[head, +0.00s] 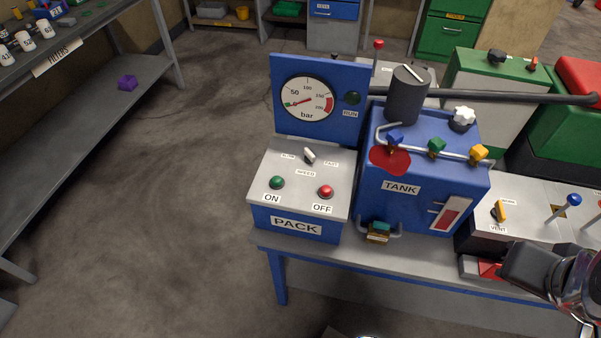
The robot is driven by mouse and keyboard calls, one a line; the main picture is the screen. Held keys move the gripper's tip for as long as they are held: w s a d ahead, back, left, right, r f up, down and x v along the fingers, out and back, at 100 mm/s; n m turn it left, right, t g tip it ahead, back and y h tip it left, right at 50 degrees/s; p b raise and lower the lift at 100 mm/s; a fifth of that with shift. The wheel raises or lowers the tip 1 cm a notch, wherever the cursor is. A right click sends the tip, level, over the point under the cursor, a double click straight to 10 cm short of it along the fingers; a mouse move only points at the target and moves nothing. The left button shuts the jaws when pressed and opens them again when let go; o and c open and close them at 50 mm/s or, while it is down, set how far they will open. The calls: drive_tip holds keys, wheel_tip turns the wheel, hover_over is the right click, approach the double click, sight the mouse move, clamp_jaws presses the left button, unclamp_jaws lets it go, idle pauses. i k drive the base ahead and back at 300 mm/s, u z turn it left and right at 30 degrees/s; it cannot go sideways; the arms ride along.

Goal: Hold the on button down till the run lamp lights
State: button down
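The green ON button (277,182) sits on the sloped grey top of the blue box labelled PACK (296,226), with nothing touching it. The red OFF button (325,191) is just to its right. The run lamp (352,98), labelled RUN, is dark green and looks unlit on the blue gauge panel (270,68) behind the box. My gripper (512,266) is at the lower right, well to the right of the ON button, near the VENT panel. Its fingers show as a dark block, and I cannot make out a gap between them.
The speed lever (309,155) stands behind the buttons. The blue TANK (400,188), with coloured valve knobs, stands between my gripper and the PACK box. A yellow VENT handle (499,211) and a blue-knobbed lever (573,200) are near my gripper. The floor left of the bench is clear.

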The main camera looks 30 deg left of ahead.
sight(276, 182)
drive_tip(key=z, duration=0.75)
drive_tip(key=k, duration=1)
drive_tip(key=u, duration=2.35)
drive_tip(key=i, duration=0.15)
drive_tip(key=u, duration=0.1)
